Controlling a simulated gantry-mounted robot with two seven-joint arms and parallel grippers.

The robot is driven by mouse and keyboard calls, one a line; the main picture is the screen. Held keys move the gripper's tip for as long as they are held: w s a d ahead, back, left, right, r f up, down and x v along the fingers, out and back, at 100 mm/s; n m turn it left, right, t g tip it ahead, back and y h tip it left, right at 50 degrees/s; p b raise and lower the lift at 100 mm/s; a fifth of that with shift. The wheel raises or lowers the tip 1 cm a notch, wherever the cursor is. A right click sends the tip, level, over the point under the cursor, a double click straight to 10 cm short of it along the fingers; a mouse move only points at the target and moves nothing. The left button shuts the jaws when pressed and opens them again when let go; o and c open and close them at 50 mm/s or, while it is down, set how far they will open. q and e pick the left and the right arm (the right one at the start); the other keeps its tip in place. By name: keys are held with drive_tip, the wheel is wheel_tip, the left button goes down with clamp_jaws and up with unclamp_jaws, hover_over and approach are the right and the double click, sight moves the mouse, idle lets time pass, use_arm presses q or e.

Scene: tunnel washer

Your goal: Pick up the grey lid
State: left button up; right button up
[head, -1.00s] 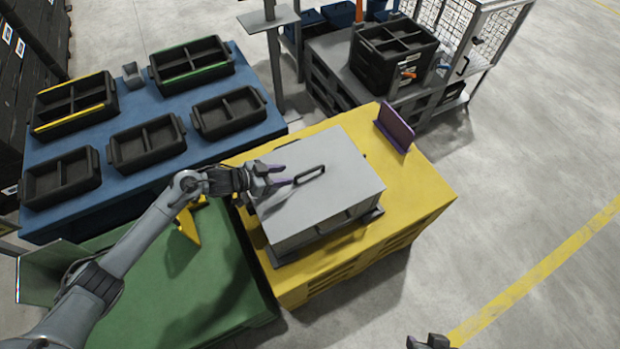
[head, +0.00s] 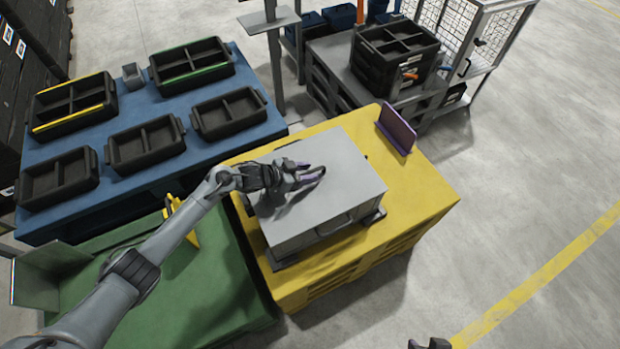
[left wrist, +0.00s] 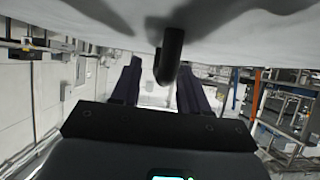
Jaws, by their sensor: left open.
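The grey lid (head: 345,165) lies flat on top of a box on the yellow table. Its dark handle is mostly hidden behind my gripper in the head view; a dark bar that looks like the handle (left wrist: 169,55) shows between the fingers in the left wrist view. My left gripper (head: 312,176) is over the middle of the lid at the handle, with its purple fingers apart. In the left wrist view the left gripper (left wrist: 153,85) is open, a finger on each side of the bar. Whether either finger touches it, I cannot tell. A small dark part of my right arm shows at the bottom edge.
The yellow table (head: 425,190) has bare room right of the box. A purple upright plate (head: 397,128) stands at its back. A blue table (head: 215,150) with several black trays is at left, and a green surface (head: 200,290) lies below my left arm.

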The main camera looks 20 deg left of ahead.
use_arm(q)
drive_tip(key=shift+c, duration=0.3)
clamp_jaws()
drive_tip(key=shift+r, duration=0.15)
